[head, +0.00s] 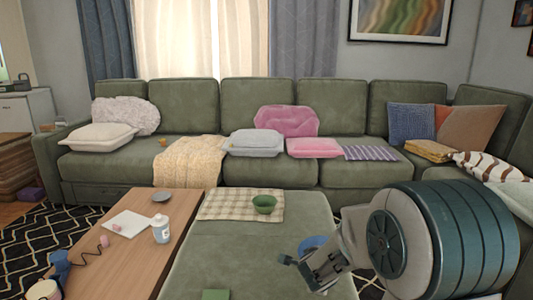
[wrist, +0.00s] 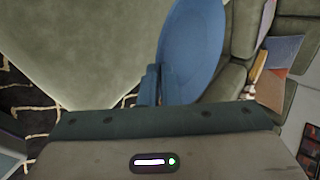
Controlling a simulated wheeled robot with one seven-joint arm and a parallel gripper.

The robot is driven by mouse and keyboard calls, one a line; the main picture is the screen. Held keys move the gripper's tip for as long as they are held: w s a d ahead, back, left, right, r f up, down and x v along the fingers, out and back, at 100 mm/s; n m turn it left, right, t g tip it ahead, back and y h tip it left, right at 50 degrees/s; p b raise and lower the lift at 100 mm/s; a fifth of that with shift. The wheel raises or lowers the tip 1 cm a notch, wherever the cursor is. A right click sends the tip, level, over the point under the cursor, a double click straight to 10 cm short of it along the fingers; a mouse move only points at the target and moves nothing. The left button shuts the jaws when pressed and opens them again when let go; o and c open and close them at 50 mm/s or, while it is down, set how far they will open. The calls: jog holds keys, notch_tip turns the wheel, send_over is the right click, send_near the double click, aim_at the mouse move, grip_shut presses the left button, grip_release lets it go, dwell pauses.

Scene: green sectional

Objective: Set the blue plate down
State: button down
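The blue plate (wrist: 195,42) is large and seen at a slant in the wrist view, its rim between my gripper's fingers. My gripper (wrist: 158,82) is shut on that rim. In the head view only a small part of the blue plate (head: 313,242) shows behind my gripper (head: 303,262); the rest is hidden by my arm. The plate is held above the green ottoman (head: 235,255), near its right edge, with the ottoman top also in the wrist view.
A green bowl (head: 264,203) sits on a checked cloth (head: 223,205) on the ottoman's far end. A small green item (head: 215,295) lies at its near edge. The wooden table (head: 132,257) at left holds a white bottle (head: 160,230) and tray. The ottoman's middle is clear.

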notch_tip(320, 180, up, 31)
jog(key=p, duration=2.9)
jog(key=shift+f, duration=0.2)
